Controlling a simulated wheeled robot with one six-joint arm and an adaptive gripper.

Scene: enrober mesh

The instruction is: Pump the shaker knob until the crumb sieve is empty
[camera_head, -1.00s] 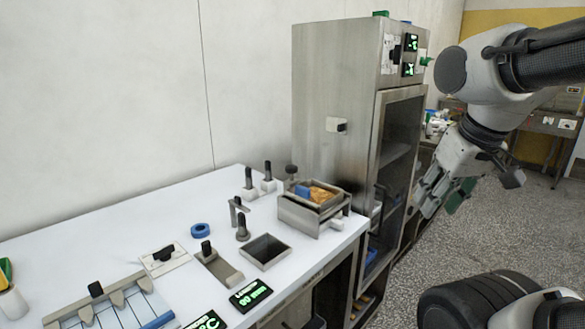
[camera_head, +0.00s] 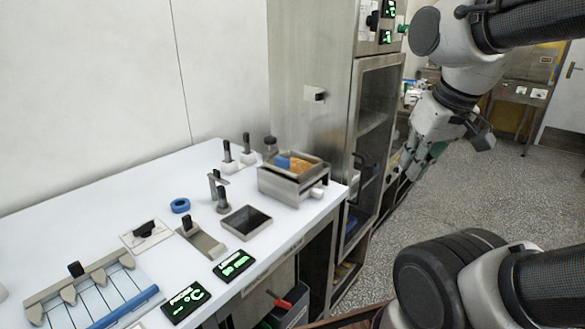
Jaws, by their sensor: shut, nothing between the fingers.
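The crumb sieve is a steel box (camera_head: 290,186) at the right end of the white bench. Orange-brown crumbs (camera_head: 302,166) and a blue piece (camera_head: 282,162) show in its top. A pale knob (camera_head: 317,193) sticks out of its right front side, and a dark knob (camera_head: 270,143) stands behind it; I cannot tell for sure which is the shaker knob. My gripper (camera_head: 408,172) hangs to the right of the bench, in front of the steel cabinet, well apart from the sieve. It is shut and empty, its fingertips pointing down.
A tall steel cabinet (camera_head: 312,60) stands behind the sieve. On the bench are a dark square tray (camera_head: 246,222), a blue ring (camera_head: 180,205), upright black-handled levers (camera_head: 227,150) and two green displays (camera_head: 233,264). Open speckled floor (camera_head: 480,205) lies to the right.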

